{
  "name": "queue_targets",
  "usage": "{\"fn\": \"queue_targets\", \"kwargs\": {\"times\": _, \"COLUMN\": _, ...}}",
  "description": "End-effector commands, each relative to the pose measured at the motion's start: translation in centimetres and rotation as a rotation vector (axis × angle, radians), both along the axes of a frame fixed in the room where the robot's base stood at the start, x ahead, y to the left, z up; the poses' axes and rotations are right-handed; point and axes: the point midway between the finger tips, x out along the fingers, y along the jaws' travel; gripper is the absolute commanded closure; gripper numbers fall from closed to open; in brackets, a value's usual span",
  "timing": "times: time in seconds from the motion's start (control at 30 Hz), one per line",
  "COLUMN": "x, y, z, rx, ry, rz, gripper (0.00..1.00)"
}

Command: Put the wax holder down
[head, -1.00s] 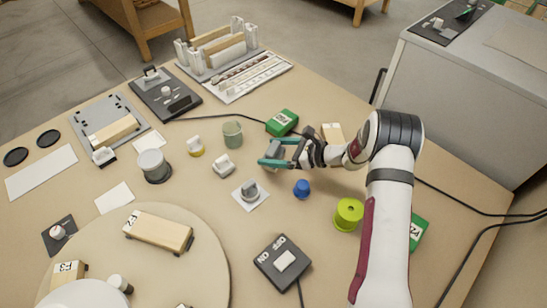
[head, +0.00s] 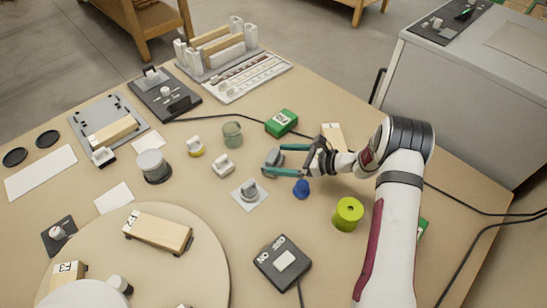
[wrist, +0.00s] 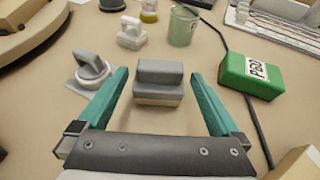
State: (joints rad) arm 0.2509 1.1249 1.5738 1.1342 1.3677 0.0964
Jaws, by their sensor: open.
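A grey block with a raised grip on a pale base, which I take for the wax holder (head: 271,161), stands upright on the bench. In the wrist view the wax holder (wrist: 158,82) lies ahead, between and slightly beyond my open teal fingers. My gripper (head: 280,160) is open and low over the bench, with a visible gap on each side of the holder in the wrist view (wrist: 158,98). Nothing is held.
A grey round-handled piece on a white card (head: 249,194) is left of the holder, and a blue knob (head: 301,188) is close below my fingers. A green box (head: 282,122) stands behind, with a black cable beside it. A lime roll (head: 348,213) is nearer.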

Motion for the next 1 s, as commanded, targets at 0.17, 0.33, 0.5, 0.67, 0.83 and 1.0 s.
{"fn": "queue_targets", "kwargs": {"times": 0.17, "x": -1.7, "y": -4.5, "z": 2.0, "rx": -0.001, "ry": -0.002, "rz": -0.005, "gripper": 0.00}}
{"fn": "queue_targets", "kwargs": {"times": 0.33, "x": -2.8, "y": -7.0, "z": 3.1, "rx": -0.001, "ry": -0.002, "rz": -0.001, "gripper": 0.00}}
{"fn": "queue_targets", "kwargs": {"times": 0.5, "x": -5.2, "y": -5.4, "z": 7.2, "rx": -0.083, "ry": -0.049, "rz": 0.133, "gripper": 0.00}}
{"fn": "queue_targets", "kwargs": {"times": 0.67, "x": -15.0, "y": -0.9, "z": 15.5, "rx": -0.356, "ry": -0.192, "rz": 0.529, "gripper": 0.00}}
{"fn": "queue_targets", "kwargs": {"times": 0.83, "x": -28.3, "y": -0.9, "z": 19.2, "rx": -0.719, "ry": -0.372, "rz": 0.951, "gripper": 0.00}}
{"fn": "queue_targets", "kwargs": {"times": 1.0, "x": -35.4, "y": -3.9, "z": 18.6, "rx": -0.985, "ry": -0.489, "rz": 1.193, "gripper": 0.00}}
